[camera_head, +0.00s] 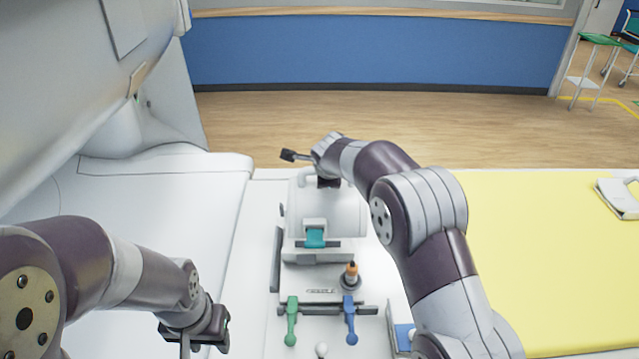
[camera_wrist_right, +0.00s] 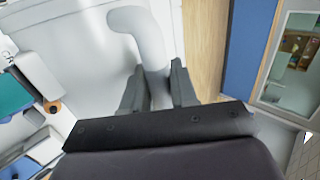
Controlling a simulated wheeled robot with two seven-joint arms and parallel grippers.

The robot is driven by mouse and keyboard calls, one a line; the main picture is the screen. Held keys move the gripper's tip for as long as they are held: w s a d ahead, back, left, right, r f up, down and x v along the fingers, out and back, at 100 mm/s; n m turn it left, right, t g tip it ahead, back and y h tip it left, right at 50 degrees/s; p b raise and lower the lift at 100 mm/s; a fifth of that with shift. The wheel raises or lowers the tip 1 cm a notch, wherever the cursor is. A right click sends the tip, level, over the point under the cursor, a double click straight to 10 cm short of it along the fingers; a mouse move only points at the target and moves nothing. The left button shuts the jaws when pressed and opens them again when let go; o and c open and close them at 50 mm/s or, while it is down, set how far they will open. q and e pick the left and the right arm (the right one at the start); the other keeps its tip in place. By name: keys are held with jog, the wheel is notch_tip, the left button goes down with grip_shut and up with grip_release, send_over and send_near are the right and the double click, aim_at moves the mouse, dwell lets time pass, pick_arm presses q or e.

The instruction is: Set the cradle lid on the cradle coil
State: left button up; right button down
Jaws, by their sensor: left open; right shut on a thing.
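The cradle lid (camera_head: 345,212) is a white curved shell in the middle of the head view. It lies directly over or behind the cradle coil's base (camera_head: 318,257); I cannot tell whether they touch. My right gripper (camera_head: 328,182) is at the lid's far end. In the right wrist view its fingers (camera_wrist_right: 157,92) are shut on the lid's white curved handle (camera_wrist_right: 140,32). The far side of the lid is partly hidden by my right arm. My left gripper (camera_head: 196,335) is open and empty at the lower left, away from the coil.
A teal pad (camera_head: 315,238) shows at the coil's near end. Green (camera_head: 292,318) and blue (camera_head: 351,318) levers and an orange-topped post (camera_head: 351,272) stand in front. A yellow mat (camera_head: 545,250) lies at right. The white surface (camera_head: 195,200) at left is clear.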

jog(key=shift+w+a+f+p, duration=0.2)
jog(key=shift+w+a+f, duration=0.15)
jog(key=shift+w+a, duration=0.2)
jog(key=shift+w+a+f+p, duration=0.2)
jog(key=shift+w+a+f, duration=0.1)
jog(key=shift+w+a, duration=0.15)
jog(key=f, duration=0.1)
jog(key=f+p, duration=0.1)
jog(key=f, duration=0.1)
jog(key=shift+s+a+f, duration=0.1)
jog(key=shift+s+f, duration=0.05)
jog(key=shift+s, duration=0.05)
jog(key=shift+f, duration=0.4)
pick_arm(q)
notch_tip(320, 180, up, 3)
jog(key=shift+w+d+f, duration=0.1)
pick_arm(e)
jog(key=shift+w+f, duration=0.15)
pick_arm(q)
jog(key=shift+f+b, duration=0.35)
pick_arm(e)
jog(key=shift+f, duration=0.15)
